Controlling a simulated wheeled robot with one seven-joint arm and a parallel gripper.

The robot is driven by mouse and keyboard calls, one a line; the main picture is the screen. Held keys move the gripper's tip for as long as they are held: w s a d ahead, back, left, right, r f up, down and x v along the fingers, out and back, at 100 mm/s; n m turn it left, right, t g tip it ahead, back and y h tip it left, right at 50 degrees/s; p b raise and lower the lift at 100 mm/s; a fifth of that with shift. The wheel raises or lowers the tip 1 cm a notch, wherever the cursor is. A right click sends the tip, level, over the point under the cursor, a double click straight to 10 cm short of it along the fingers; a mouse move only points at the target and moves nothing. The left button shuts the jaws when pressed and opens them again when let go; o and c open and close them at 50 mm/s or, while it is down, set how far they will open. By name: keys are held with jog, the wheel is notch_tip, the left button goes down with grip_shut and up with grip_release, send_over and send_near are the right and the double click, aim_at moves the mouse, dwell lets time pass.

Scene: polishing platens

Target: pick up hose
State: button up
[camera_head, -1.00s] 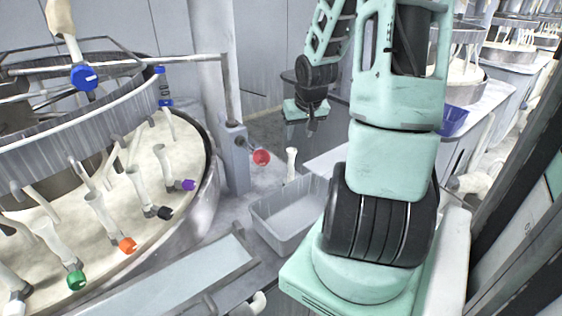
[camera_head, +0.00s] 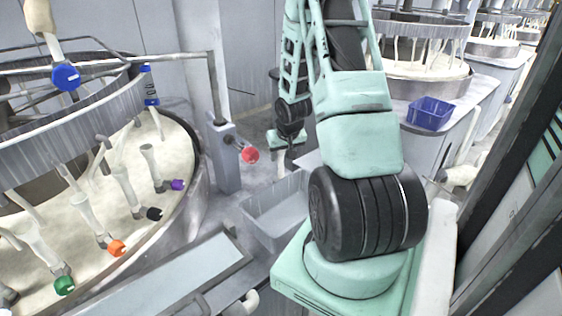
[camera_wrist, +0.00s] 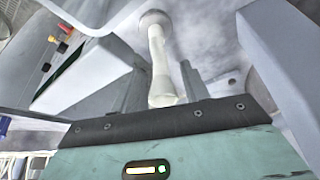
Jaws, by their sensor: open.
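A white hose (camera_wrist: 158,66) shows in the wrist view as a narrow tube. Its flared end is near the dark strip of my gripper's palm and its round far end is near the grey surface. My gripper (camera_wrist: 162,74) is open, with a finger on each side of the hose. I cannot tell whether either finger touches it.
The grey bin (camera_head: 254,224) stands in front of my gripper. A grey post with a red knob (camera_head: 250,155) is just left of it. The round polishing machine (camera_head: 183,205) with several white hoses fills the left. A blue bin (camera_head: 430,113) sits on a counter at right.

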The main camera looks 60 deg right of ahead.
aim_at(282, 157)
jog(key=shift+p+x, duration=0.9)
jog(key=shift+x, duration=1.35)
jog(key=shift+s+f, duration=0.1)
jog(key=shift+s, duration=0.05)
grip_shut()
